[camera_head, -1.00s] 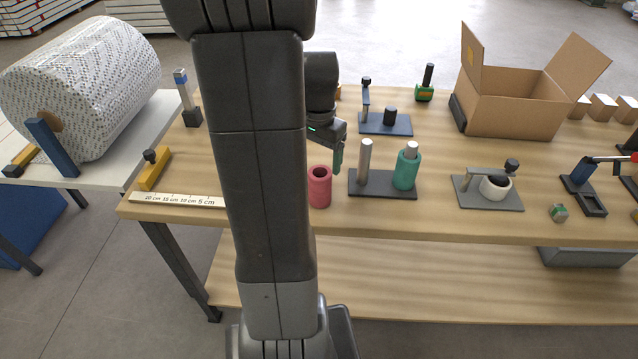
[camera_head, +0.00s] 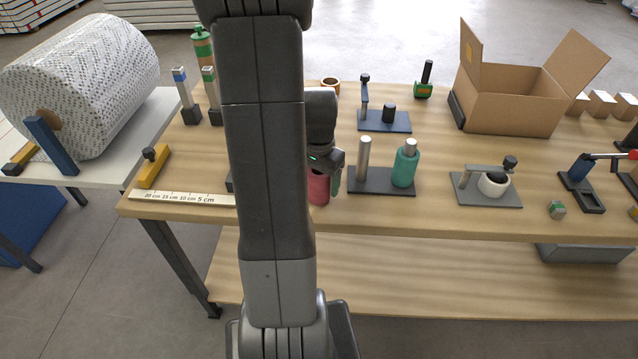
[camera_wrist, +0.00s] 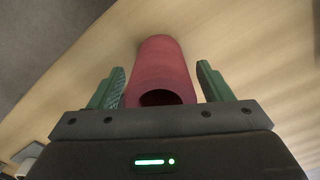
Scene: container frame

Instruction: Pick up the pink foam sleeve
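The pink foam sleeve (camera_head: 318,188) stands on the wooden table near its front edge, partly hidden behind my arm and gripper in the head view. In the wrist view the sleeve (camera_wrist: 162,75) lies between my two green fingers, with its dark open end toward me. My gripper (camera_wrist: 163,85) is open, with a visible gap between each finger and the sleeve. In the head view my gripper (camera_head: 325,180) is down at the sleeve, one green finger showing on its right side.
A dark base (camera_head: 380,188) with a bare grey post and a teal sleeve (camera_head: 405,167) stands close to the right. A ruler strip (camera_head: 185,198) lies at the left along the front edge. A cardboard box (camera_head: 510,103) stands at the back right.

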